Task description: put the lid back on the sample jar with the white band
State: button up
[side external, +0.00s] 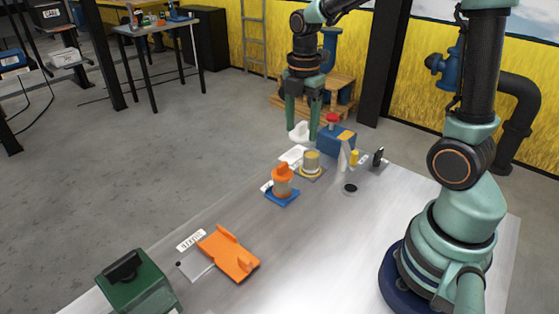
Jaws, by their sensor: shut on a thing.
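My gripper (302,133) is shut on a small white piece (298,131), which looks like the lid, held above the far edge of the table. Below it lies a flat white pad (291,155). To the pad's right stands an open-looking jar (311,159) with pale yellow contents and a yellow ring low down, on a grey pad. Nearer the camera, a jar with an orange top (282,170) and a pale band stands on a blue pad (283,198). I cannot tell for sure which jar has the white band.
A blue box (337,141) with a red knob stands behind the jars. Small bottles, a black-topped item (378,156) and a black disc (349,189) are to the right. An orange bracket (229,254) and green case (139,285) lie near left. The front middle of the table (310,245) is clear.

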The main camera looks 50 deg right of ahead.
jog(key=w+d+f, duration=0.3)
jog(key=d+f, duration=0.1)
jog(key=d, duration=0.5)
jog(key=shift+s+f, duration=0.15)
jog(key=shift+f, duration=1.35)
jog(key=shift+s+f, duration=0.1)
jog(key=shift+f, duration=1.4)
jog(key=shift+d+f, duration=0.1)
jog(key=shift+f, duration=0.05)
jog(key=o, duration=1.4)
notch_tip(320, 180, up, 7)
